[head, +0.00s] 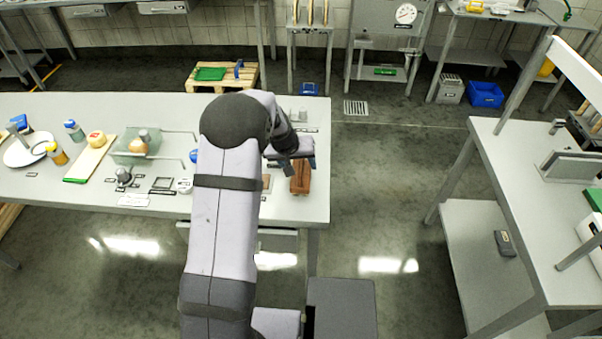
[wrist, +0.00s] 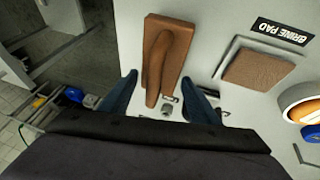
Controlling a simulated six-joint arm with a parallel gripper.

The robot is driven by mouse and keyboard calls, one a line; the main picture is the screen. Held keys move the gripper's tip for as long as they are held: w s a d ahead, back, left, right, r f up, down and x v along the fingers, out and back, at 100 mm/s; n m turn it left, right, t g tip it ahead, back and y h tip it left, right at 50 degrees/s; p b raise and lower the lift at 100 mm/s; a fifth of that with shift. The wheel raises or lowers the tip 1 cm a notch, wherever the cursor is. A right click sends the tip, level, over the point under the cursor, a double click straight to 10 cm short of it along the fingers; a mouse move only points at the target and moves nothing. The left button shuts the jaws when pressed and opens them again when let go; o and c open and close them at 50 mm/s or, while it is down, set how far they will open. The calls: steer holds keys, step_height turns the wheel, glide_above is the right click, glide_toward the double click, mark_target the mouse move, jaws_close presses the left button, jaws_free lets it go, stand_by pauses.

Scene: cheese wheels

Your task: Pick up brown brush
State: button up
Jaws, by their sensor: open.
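The brown brush (wrist: 177,37) is a wooden block with a raised, curved brown handle, lying on the light table near its edge. In the head view the brown brush (head: 300,177) is at the table's right end, just below my gripper (head: 298,165). In the wrist view my gripper (wrist: 160,92) is open and empty. Its two blue-grey fingers are spread to either side of the handle's near end. I cannot tell the height of the fingertips above the table.
The table edge and floor lie left of the brush. Another table (head: 500,150) stands far right.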

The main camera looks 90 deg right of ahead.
steer(key=shift+x, duration=0.95)
steer(key=shift+c, duration=0.4)
steer(key=c, duration=0.8)
steer(key=shift+c, duration=0.2)
step_height(320, 180, up, 10)
steer(key=shift+r+b, duration=0.1)
steer(key=shift+b, duration=0.9)
